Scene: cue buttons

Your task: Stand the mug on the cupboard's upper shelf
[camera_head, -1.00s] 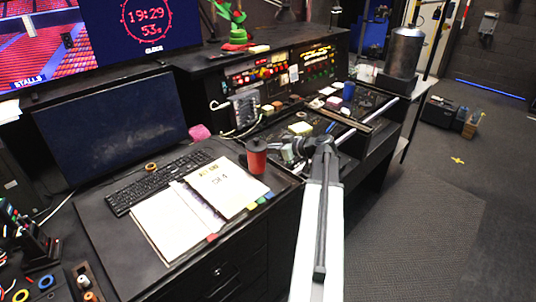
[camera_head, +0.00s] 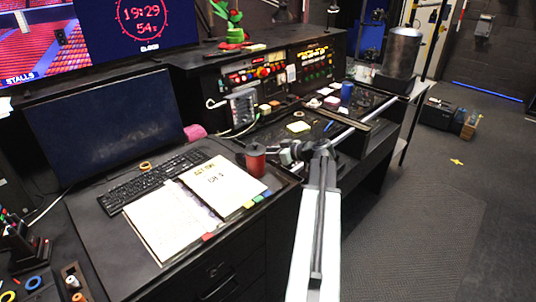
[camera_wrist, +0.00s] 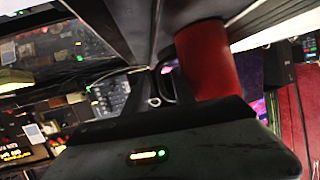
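The red mug (camera_head: 255,161) stands upright on the black desk, just beyond the right part of the open book in the head view. My gripper (camera_head: 284,153) is at the end of my arm, close to the right side of the mug. In the wrist view the red mug (camera_wrist: 207,60) is close in front of the dark gripper body, which hides its lower part. A dark ring beside it looks like its handle. I cannot tell whether the fingers touch the mug or how far apart they are. No cupboard shelf is recognisable in view.
The open book (camera_head: 225,183) lies in front of the mug, with a keyboard (camera_head: 150,182) and dark monitor (camera_head: 105,127) to the left. A control console (camera_head: 265,80) rises behind. A grey cylinder (camera_head: 402,52) stands at the back right. The floor (camera_head: 430,215) on the right is mostly clear.

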